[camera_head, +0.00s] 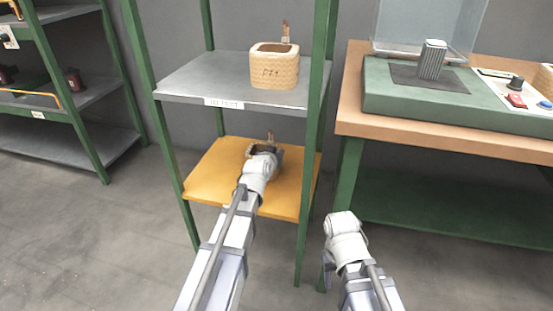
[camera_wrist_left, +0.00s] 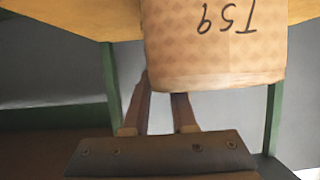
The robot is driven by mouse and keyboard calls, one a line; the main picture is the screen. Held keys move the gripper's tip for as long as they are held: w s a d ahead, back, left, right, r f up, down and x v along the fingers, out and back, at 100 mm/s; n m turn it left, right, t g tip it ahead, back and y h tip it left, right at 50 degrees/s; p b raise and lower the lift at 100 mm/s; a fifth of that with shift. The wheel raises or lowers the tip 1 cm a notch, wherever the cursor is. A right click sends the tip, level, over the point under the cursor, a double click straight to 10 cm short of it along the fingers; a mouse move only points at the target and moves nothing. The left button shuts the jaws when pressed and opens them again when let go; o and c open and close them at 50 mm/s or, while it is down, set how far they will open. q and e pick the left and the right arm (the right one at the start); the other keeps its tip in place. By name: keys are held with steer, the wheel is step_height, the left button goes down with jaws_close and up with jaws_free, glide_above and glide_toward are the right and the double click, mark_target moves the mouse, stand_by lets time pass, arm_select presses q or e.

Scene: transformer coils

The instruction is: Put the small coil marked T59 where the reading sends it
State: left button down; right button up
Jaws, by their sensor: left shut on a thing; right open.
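The small coil (camera_wrist_left: 215,45) is tan and wrapped, and its T59 marking reads upside down in the left wrist view. In the head view it shows at the yellow lower shelf (camera_head: 205,180), mostly hidden behind my left wrist (camera_head: 262,165). My left gripper (camera_wrist_left: 163,100) is shut on the coil, with its two narrow fingers reaching up to it. Whether the coil rests on the shelf or is just above it, I cannot tell. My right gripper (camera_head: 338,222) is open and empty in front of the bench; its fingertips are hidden.
Green posts frame the rack. At the right, a wooden bench (camera_head: 450,138) carries a green tester (camera_head: 400,100) with a ribbed grey block (camera_head: 432,60). Another rack stands at the left.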

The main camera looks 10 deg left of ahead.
arm_select(q)
steer(key=shift+f, duration=0.1)
steer(key=c, duration=0.7)
jaws_free()
steer(key=shift+r, duration=0.25)
steer(key=p+v, duration=0.4)
steer(key=v, duration=0.8)
steer(key=shift+p, duration=0.4)
